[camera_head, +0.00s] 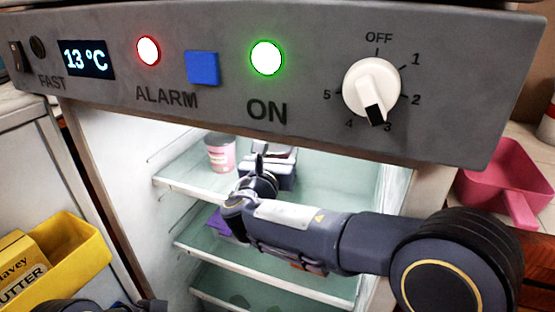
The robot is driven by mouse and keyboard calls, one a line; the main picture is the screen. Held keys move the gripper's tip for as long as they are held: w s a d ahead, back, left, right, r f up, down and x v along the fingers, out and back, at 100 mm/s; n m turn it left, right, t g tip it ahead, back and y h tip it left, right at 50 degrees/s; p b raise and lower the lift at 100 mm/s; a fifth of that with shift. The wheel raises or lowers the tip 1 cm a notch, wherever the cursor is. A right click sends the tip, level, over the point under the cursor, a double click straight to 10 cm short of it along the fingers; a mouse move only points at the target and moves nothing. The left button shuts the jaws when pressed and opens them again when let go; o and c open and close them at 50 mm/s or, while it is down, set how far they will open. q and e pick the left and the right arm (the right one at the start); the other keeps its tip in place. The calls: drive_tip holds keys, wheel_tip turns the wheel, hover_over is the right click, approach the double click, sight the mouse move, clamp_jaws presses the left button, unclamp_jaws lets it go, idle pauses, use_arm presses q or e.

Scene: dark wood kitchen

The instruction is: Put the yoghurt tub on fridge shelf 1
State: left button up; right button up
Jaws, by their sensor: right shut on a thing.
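The fridge stands open below its control panel. Its top visible shelf (185,187) is pale glass. A pink tub (220,154) with a pale label stands near that shelf's left side. My right arm reaches in from the right, and my right gripper (275,157) is over the top visible shelf, just right of the pink tub and apart from it. It is shut on a pale thing mostly hidden by the gripper; I cannot tell whether this is the yoghurt tub. Only a dark sliver of my left arm shows at the bottom left; its gripper is out of view.
The control panel (225,95) overhangs the fridge opening. Lower shelves (205,250) hold a purple thing (219,224) and partly hidden items. A yellow bin (85,262) with a butter box (22,265) is at left; a pink scoop-like container (505,178) is on the right counter.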

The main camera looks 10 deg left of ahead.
drive_tip(key=shift+f, duration=0.15)
drive_tip(key=o, duration=1.2)
drive_tip(key=shift+c, duration=0.2)
